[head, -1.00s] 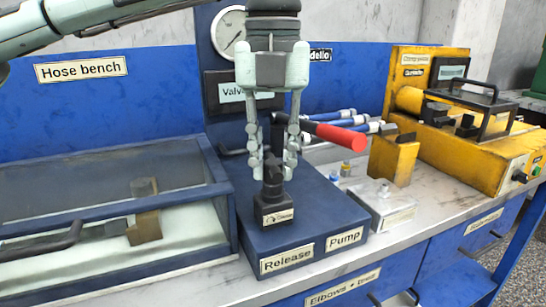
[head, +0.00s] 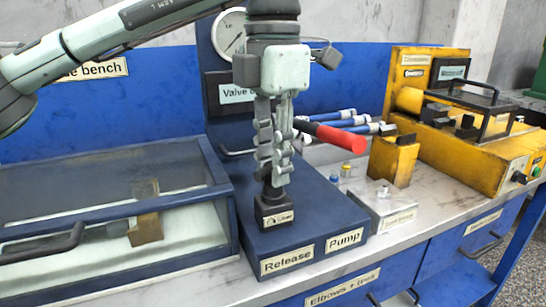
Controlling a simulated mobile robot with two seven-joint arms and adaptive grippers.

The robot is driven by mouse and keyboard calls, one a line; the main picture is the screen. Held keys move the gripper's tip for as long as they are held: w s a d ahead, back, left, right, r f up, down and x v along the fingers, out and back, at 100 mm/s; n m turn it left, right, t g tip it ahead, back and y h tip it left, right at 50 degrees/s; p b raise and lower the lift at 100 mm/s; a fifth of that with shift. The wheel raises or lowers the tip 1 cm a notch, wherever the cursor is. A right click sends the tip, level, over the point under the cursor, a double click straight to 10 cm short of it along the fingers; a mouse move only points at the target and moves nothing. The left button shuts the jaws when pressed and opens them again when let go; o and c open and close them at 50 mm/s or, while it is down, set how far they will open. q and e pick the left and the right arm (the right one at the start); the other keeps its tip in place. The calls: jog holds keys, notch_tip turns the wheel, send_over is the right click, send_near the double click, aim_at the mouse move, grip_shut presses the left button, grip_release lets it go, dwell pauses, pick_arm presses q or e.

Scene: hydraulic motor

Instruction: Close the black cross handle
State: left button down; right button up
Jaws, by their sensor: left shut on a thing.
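The black cross handle (head: 273,190) stands on top of a small black valve block (head: 274,212) on the blue pump base, above the "Release" label. My left gripper (head: 272,178) points straight down over it, with its fingers closed around the handle. The fingers hide most of the handle, so its exact angle cannot be told. My right gripper is not in the head view.
A red-tipped pump lever (head: 342,138) sticks out to the right just behind my left gripper. A glass-lidded box (head: 110,205) stands close on the left. A yellow machine (head: 470,150) stands on the right of the bench. A gauge (head: 231,34) is behind.

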pick_arm(q)
jog(key=m, duration=0.4)
jog(key=shift+m, duration=0.4)
dwell(0.4)
jog(key=c, duration=1.3)
grip_release()
jog(key=shift+r, duration=0.1)
notch_tip(320, 180, up, 12)
